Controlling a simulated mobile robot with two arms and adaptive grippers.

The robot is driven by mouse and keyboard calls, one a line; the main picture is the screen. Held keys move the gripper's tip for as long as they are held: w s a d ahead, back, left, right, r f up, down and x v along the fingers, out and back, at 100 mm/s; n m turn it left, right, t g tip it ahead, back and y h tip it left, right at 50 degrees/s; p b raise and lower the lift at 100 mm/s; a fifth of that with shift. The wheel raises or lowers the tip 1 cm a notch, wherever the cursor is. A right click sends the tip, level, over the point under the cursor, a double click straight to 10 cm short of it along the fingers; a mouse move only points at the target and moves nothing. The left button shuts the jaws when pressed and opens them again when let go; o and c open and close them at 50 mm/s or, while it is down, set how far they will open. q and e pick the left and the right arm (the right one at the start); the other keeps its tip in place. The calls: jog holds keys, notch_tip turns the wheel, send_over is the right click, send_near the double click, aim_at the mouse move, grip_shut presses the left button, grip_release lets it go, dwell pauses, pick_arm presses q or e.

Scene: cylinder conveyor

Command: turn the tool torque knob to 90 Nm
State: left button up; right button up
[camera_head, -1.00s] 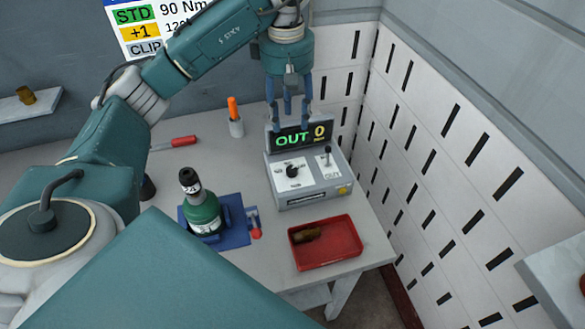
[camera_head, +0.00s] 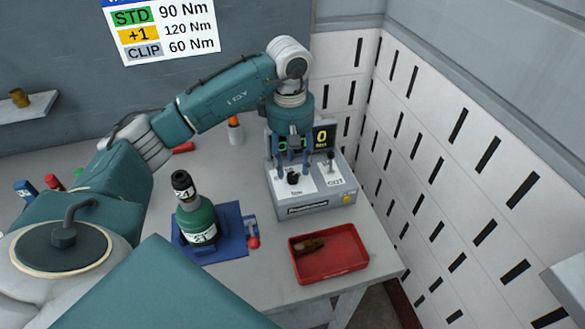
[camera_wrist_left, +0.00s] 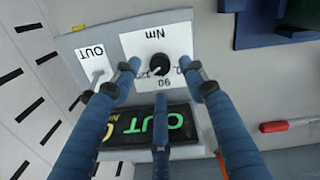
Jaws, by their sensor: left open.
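The torque knob (camera_head: 292,179) is a small black knob on the white dial panel of the grey control box (camera_head: 318,208). The knob also shows in the left wrist view (camera_wrist_left: 160,65), with "Nm" and "90" printed near it; I cannot tell where it points. My left gripper (camera_head: 296,171) is over the box and points down. Its three blue fingers are spread open around the knob, with gaps visible in the left wrist view (camera_wrist_left: 160,76). My right gripper is not in view.
A lever switch (camera_head: 331,158) stands on the box beside the dial. A red tray (camera_head: 345,270) with a brownish piece lies in front. A wall panel closes off the right. A sign hangs behind.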

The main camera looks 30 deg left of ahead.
aim_at(292, 175)
pick_arm(q)
jog(key=shift+f+p, duration=0.35)
jog(key=shift+f, duration=1.55)
grip_shut()
